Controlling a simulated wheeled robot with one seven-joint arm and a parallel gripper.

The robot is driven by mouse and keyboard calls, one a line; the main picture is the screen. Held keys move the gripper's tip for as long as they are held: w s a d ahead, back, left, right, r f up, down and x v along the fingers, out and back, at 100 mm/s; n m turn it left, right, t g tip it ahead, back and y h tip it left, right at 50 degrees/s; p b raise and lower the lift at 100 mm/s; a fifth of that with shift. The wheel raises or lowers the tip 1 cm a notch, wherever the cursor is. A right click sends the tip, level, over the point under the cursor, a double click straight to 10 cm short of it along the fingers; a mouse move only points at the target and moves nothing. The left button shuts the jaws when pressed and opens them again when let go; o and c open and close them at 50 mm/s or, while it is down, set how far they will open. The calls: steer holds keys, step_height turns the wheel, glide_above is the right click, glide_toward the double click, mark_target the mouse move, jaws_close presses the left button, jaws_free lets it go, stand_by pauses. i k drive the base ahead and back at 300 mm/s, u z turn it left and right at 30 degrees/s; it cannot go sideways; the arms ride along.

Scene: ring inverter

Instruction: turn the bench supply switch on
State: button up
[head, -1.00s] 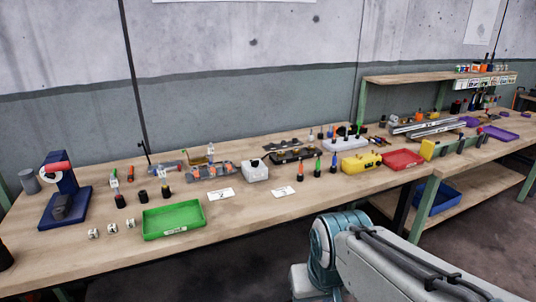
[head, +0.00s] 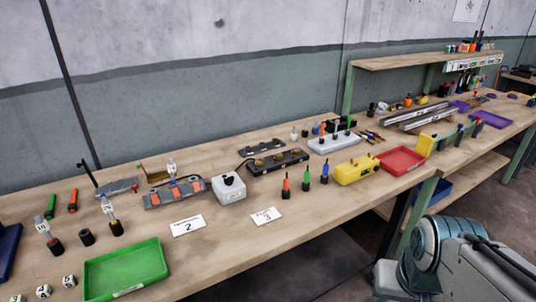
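A small white box (head: 231,191) with a black knob or switch on top stands mid-bench in the head view. It looks like the bench supply switch, but its label and the switch position are too small to read. A dark cable appears to run from it to a dark block with round brass-coloured tops (head: 276,161) behind it. My arm shows at the lower right, in front of the bench. My gripper is outside the view.
A grey fixture with orange pads (head: 176,193) stands left of the box. Cards (head: 188,225) lie in front. Coloured screwdrivers (head: 306,181) stand right, beside a yellow case (head: 357,170) and red tray (head: 402,159). A green tray (head: 126,270) sits front left.

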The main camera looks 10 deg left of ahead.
mark_target(229, 180)
steer(key=u, duration=0.2)
steer(key=i, duration=0.6)
steer(key=u, duration=0.9)
steer(key=i, duration=0.3)
steer(key=u, duration=0.3)
